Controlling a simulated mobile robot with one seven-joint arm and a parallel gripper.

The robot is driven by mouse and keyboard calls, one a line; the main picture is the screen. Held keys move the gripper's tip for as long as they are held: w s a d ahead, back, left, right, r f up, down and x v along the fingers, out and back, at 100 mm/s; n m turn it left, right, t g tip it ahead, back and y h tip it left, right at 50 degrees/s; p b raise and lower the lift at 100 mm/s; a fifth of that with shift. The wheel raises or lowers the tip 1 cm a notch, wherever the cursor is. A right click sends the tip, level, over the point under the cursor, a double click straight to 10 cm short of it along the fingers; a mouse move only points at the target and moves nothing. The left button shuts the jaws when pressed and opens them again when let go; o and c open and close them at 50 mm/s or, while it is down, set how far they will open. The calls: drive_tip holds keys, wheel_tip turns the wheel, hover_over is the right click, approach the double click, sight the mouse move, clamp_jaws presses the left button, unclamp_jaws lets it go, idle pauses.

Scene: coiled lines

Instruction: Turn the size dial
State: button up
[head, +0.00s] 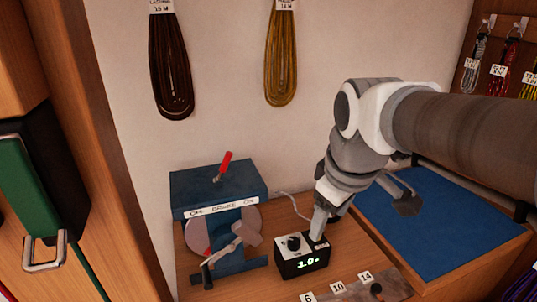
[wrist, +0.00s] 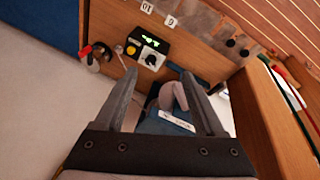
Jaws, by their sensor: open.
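The size dial (head: 293,243) is a dark round knob on top of a small black box (head: 290,268) with a light top plate and a green lit display, which seems to read 10. In the wrist view the dial (wrist: 150,60) lies just beyond my fingertips, beside a yellow button (wrist: 131,50). My gripper (head: 319,230) reaches down over the right part of the box in the head view and hides some of its top. In the wrist view my gripper (wrist: 159,72) is open, with nothing between its fingers. The dial appears untouched.
A blue machine (head: 218,186) with a red lever (head: 225,164) and a brake label stands left of the box. A plate with number tags (head: 338,287) lies in front. A blue mat (head: 435,235) is at right. Coiled lines (head: 171,65) hang on the wall.

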drive_tip(key=w+a+f+n+g+p, duration=0.1)
drive_tip(key=w+n+g, duration=0.1)
drive_tip(key=w+n, duration=0.65)
drive_tip(key=n+g, duration=0.2)
drive_tip(key=n, duration=0.4)
approach(294, 240)
drive_tip(key=f, duration=0.9)
drive_tip(key=shift+s+d, duration=0.1)
drive_tip(key=shift+s, duration=0.1)
clamp_jaws()
